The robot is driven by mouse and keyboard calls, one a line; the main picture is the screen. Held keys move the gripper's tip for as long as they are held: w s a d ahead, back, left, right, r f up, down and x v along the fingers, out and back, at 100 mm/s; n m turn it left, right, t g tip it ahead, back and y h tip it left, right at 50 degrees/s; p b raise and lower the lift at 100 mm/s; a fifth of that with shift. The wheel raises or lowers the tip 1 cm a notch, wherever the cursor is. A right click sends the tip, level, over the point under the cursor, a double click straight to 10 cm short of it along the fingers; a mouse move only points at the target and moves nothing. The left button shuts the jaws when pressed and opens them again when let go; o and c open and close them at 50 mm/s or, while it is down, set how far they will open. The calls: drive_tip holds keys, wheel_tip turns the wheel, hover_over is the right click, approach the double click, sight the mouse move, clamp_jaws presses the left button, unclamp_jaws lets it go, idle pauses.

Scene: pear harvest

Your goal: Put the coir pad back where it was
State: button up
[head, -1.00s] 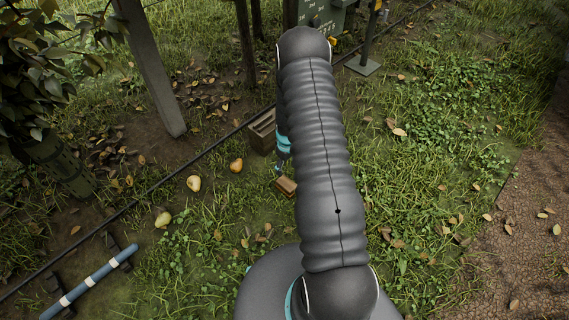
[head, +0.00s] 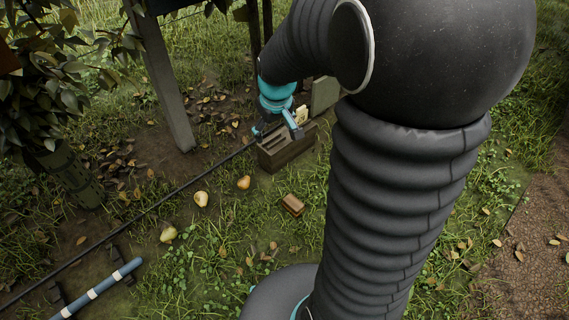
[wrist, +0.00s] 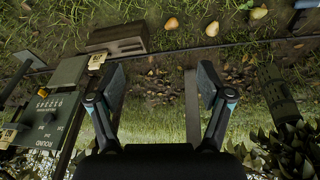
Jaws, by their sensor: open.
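A small brown block (head: 292,205), possibly the coir pad, lies on the grass in front of the slotted wooden box. I cannot tell its material for sure, and I do not make it out in the wrist view. My gripper (head: 278,130) is open and empty, at the far left end of the slotted wooden box (head: 290,152) in the head view. In the wrist view my gripper (wrist: 162,84) has its fingers spread with nothing between them, and the box (wrist: 118,46) shows beyond them at upper left.
Three pears lie on the ground left of the box, one of them (head: 243,182) nearest it. A thin dark line (head: 150,208) runs along the ground. A post (head: 168,90) stands behind. A blue-and-white pole (head: 95,291) lies at lower left.

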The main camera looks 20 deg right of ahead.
drive_tip(key=s+a+r, duration=0.2)
drive_tip(key=s+r, duration=0.1)
drive_tip(key=s, duration=0.4)
drive_tip(key=s+a+r+m+t, duration=0.1)
drive_tip(key=s+a+r, duration=0.1)
drive_tip(key=s+r, duration=0.2)
drive_tip(key=s+a+r+t, duration=0.1)
drive_tip(key=s+a+r, duration=0.1)
drive_tip(key=s, duration=0.7)
drive_tip(key=shift+s+r+m, duration=0.4)
drive_tip(key=shift+r, duration=0.45)
drive_tip(key=shift+a, duration=0.1)
drive_tip(key=shift+r+p, duration=0.5)
